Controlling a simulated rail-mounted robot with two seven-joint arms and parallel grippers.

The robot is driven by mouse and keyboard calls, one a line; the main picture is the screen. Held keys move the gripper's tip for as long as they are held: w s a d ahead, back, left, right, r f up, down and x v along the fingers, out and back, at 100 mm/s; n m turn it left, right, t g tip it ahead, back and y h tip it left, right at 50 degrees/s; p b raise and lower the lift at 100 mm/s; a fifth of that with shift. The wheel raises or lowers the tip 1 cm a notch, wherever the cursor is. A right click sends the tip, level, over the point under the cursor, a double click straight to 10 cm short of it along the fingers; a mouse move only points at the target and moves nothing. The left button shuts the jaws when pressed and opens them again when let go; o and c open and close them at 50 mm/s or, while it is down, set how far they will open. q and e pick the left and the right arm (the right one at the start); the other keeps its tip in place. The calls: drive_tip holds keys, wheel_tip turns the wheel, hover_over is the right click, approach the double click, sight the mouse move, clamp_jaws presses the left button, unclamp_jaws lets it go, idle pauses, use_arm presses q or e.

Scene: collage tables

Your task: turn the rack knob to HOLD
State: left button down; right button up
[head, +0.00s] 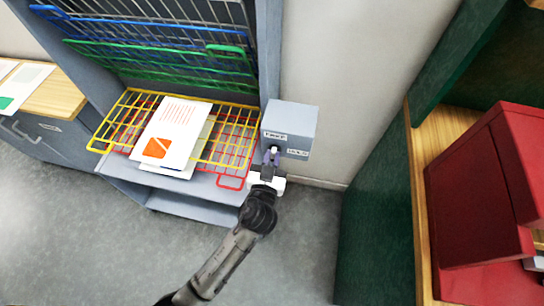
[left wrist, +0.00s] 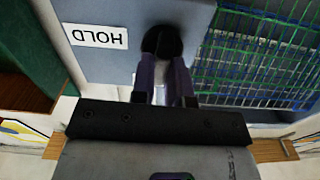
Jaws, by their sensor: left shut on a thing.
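The rack knob (left wrist: 163,41) is a dark round piece on the face of a blue-grey box (head: 291,122) fixed to the right side of the drying rack. My left gripper (head: 271,157) comes up from below and is shut on the knob; its purple fingers (left wrist: 163,62) hide much of it. A white HOLD label (head: 297,153) is right of the knob in the head view. It appears upside down in the left wrist view (left wrist: 98,36). Another label (head: 276,135), too small to read surely, sits above the knob. The knob's pointing direction is hidden. My right gripper is not in view.
The rack (head: 269,50) has blue and green wire shelves raised, and yellow (head: 118,126) and red ones lowered. Printed sheets (head: 172,133) lie on the yellow shelf. A green cabinet (head: 380,215) and red box (head: 480,190) stand at right. The floor (head: 110,240) is clear.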

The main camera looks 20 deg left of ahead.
use_arm(q)
drive_tip(key=m+p, duration=0.1)
drive_tip(key=m, duration=0.3)
drive_tip(key=shift+d, duration=0.15)
drive_tip(key=shift+w+d+f+m+p, duration=0.15)
drive_tip(key=shift+m+p, duration=0.5)
drive_tip(key=shift+m, duration=1.55)
drive_tip(key=shift+s+d+f+m+p, duration=0.15)
drive_tip(key=shift+m+p, duration=0.45)
drive_tip(key=shift+m, duration=1.6)
drive_tip(key=shift+w+d+f+m+p, duration=0.15)
drive_tip(key=shift+m+p, duration=0.5)
drive_tip(key=shift+m, duration=1.55)
drive_tip(key=shift+a+f, duration=0.1)
drive_tip(key=c, duration=1.1)
unclamp_jaws()
